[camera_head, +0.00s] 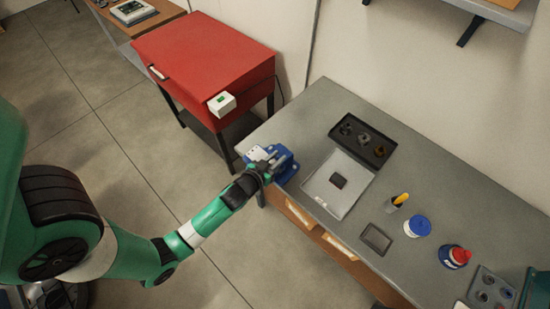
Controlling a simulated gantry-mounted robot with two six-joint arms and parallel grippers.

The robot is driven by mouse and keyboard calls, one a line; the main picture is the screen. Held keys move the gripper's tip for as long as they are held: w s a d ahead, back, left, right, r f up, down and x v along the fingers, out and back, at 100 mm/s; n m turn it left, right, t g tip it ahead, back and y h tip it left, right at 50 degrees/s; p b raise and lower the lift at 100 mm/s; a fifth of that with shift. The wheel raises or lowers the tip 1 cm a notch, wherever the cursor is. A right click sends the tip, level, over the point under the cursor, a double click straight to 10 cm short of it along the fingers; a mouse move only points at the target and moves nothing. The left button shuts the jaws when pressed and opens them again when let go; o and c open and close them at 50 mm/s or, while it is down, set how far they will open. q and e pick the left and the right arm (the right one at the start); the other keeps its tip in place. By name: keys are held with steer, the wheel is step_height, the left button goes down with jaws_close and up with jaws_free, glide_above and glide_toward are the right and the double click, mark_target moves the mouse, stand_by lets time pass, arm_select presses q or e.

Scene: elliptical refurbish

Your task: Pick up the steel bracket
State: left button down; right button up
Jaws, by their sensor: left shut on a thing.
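My left gripper (270,163) reaches in from the left to the near left corner of the grey workbench (295,115). It is shut on a small pale grey piece, which looks like the steel bracket (258,153), right beside a blue vise (286,166). The fingers hide much of the piece, and I cannot tell whether it still touches the vise. My right gripper is not in view.
On the bench are a black tray (348,126) of parts, a pale tray (326,189) with a dark piece, a dark frame (376,239), a cup (390,206), a blue-lidded jar (417,226) and a red-capped bottle (455,256). A red cabinet (205,55) stands behind left.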

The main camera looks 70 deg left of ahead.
arm_select(q)
step_height(320, 180, up, 2)
steer(key=shift+r+p, duration=0.15)
steer(key=shift+p, duration=0.45)
steer(key=s+d+r+p, duration=0.3)
steer(key=d+r+p, duration=0.4)
steer(key=d, duration=0.6)
step_height(320, 180, up, 3)
steer(key=shift+d+f+p, duration=0.15)
steer(key=shift+d+p, duration=0.15)
steer(key=shift+p, duration=0.1)
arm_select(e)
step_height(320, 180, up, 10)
